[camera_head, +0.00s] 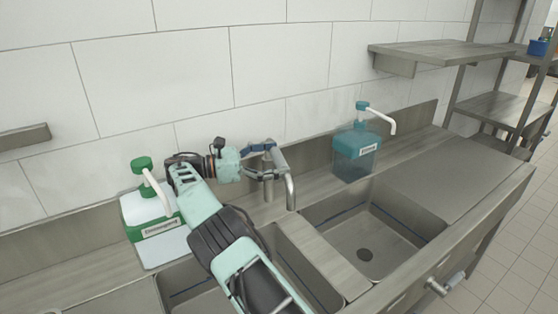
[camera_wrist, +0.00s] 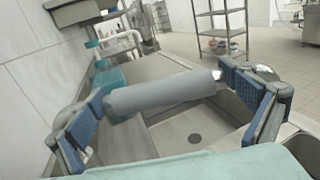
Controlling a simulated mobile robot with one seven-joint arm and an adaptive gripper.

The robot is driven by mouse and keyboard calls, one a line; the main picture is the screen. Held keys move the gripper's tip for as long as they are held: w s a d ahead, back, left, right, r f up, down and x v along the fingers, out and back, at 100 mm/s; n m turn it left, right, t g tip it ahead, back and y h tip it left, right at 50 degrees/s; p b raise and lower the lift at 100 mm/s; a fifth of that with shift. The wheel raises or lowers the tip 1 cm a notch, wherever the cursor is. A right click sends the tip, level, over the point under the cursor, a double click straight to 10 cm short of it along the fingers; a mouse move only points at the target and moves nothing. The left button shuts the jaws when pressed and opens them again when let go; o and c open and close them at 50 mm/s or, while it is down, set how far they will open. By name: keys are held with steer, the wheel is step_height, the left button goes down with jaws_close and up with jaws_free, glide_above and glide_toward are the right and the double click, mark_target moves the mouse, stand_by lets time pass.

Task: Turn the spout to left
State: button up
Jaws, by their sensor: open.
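The metal spout (camera_head: 289,182) is part of the tap behind the divider between the two sinks. It reaches forward from the tap's top and bends down at its end. My gripper (camera_head: 265,163) comes from the left side, with its blue-padded fingers open on either side of the spout. In the wrist view the grey spout tube (camera_wrist: 165,94) lies across the space between the open fingers (camera_wrist: 168,84). Its two ends come close to the pads; I cannot tell whether they touch. The tap's lower body is partly hidden in the head view.
A green-topped white dispenser (camera_head: 150,215) stands left, close to my arm. A teal dispenser (camera_head: 357,152) stands right on the back ledge. The right sink basin (camera_head: 365,235) is empty. A wall shelf (camera_head: 440,52) hangs at upper right. The right counter is clear.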

step_height(320, 180, up, 10)
steer(key=shift+f, duration=0.25)
steer(key=shift+c, duration=0.4)
